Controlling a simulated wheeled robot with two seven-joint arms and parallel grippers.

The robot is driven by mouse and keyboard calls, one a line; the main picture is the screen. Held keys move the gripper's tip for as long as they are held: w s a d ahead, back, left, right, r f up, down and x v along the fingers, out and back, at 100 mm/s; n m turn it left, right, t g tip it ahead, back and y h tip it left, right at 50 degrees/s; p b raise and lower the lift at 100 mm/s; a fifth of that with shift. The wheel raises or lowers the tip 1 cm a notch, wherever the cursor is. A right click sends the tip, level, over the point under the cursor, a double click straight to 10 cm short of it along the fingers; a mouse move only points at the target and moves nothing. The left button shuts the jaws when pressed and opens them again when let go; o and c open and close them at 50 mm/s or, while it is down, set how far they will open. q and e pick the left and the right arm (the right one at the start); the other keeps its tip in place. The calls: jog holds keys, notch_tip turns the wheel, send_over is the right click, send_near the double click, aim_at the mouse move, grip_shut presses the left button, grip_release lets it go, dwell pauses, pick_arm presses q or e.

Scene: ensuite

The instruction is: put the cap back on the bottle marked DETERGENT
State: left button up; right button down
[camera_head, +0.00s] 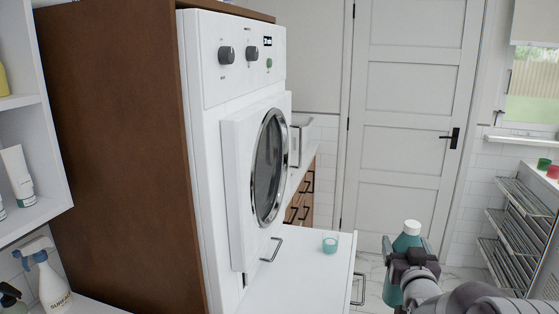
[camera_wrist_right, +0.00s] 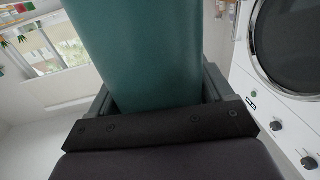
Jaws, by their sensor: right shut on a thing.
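A teal bottle (camera_head: 404,242) with a white top (camera_head: 412,227) stands out in front of the door in the head view. My right gripper (camera_head: 409,259) is shut around its body, and the bottle leans slightly. In the right wrist view the teal body (camera_wrist_right: 135,50) fills the space between the fingers (camera_wrist_right: 158,100). No marking is readable on it, and I cannot tell whether the white top is a bare neck. A small round teal cap (camera_head: 330,244) with a paler top sits on the white surface, left of the gripper and apart from it. My left gripper is not in view.
A white front-loading machine (camera_head: 215,150) stands in a brown cabinet (camera_head: 110,120) beside the white surface (camera_head: 300,275). A spray bottle (camera_head: 48,275) and shelves (camera_head: 35,180) are at left. A wire rack (camera_head: 515,235) is at right. The white surface around the cap is clear.

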jog(key=a+f, duration=0.1)
jog(key=f, duration=0.1)
jog(key=a+f, duration=0.1)
jog(key=s+a+f, duration=0.1)
jog(key=f, duration=0.1)
jog(key=shift+s+f+p, duration=0.1)
jog(key=shift+f+p, duration=0.2)
jog(key=shift+f, duration=0.05)
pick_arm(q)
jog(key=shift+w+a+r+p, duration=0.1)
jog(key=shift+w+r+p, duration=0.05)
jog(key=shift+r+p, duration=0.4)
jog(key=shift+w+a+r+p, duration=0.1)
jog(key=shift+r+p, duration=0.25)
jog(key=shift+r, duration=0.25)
pick_arm(e)
jog(key=s+a+f+n+y, duration=0.1)
jog(key=s+a+f, duration=0.2)
jog(key=f, duration=0.6)
jog(key=s+a+f+y, duration=0.1)
jog(key=s+a+f, duration=0.3)
jog(key=s+f, duration=0.3)
notch_tip(320, 180, down, 2)
jog(key=shift+a+f+n+y, duration=0.1)
jog(key=shift+a+n+y, duration=0.05)
jog(key=shift+n+y, duration=0.2)
jog(key=shift+w, duration=0.1)
